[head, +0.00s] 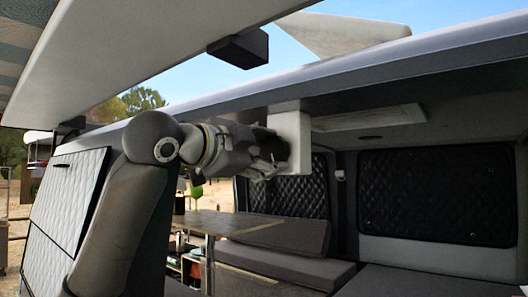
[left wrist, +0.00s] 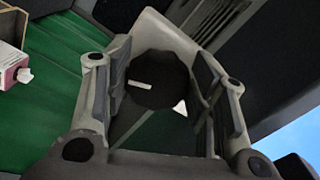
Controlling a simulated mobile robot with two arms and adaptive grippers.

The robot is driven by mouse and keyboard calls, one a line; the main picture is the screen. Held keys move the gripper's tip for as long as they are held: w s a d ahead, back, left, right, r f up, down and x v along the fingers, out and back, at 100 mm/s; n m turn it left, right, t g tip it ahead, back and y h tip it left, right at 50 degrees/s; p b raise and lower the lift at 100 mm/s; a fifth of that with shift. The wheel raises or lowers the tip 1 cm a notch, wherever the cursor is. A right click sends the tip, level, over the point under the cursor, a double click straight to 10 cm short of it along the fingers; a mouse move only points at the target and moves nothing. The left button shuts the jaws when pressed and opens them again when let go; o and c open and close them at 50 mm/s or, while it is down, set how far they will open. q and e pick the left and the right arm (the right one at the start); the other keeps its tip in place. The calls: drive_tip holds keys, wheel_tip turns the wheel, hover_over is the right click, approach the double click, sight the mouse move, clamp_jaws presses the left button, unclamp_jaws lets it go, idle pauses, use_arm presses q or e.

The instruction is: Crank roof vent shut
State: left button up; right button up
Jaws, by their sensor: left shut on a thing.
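My left gripper (head: 270,154) reaches in under the roof edge, beside a white box-shaped housing (head: 289,128) below the ceiling. In the left wrist view, the fingers of the left gripper (left wrist: 162,92) stand on both sides of a round black knob (left wrist: 158,82) with a short white mark, and are shut on it. The roof vent shows as a pale framed panel (head: 370,118) in the ceiling, with a pale lid (head: 340,34) standing tilted up above the roof. My right gripper is not in view.
The raised tailgate (head: 130,50) with a dark block (head: 240,48) hangs above my arm. A table (head: 225,223) with a green glass (head: 196,195) and grey bench cushions (head: 275,262) lie below. A pink-and-white carton (left wrist: 14,68) shows in the left wrist view.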

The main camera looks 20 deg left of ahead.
use_arm(q)
drive_tip(key=shift+s+r+n, duration=0.15)
drive_tip(key=shift+r+n, duration=0.2)
drive_tip(key=shift+n, duration=0.65)
idle(1.2)
drive_tip(key=o, duration=1)
drive_tip(key=shift+d+f, duration=0.1)
drive_tip(key=shift+d, duration=0.2)
drive_tip(key=shift+f, duration=0.1)
drive_tip(key=shift+s+a, duration=0.3)
drive_tip(key=shift+s, duration=0.05)
drive_tip(key=v, duration=1.1)
drive_tip(key=shift+s+d, duration=0.2)
drive_tip(key=shift+o, duration=0.2)
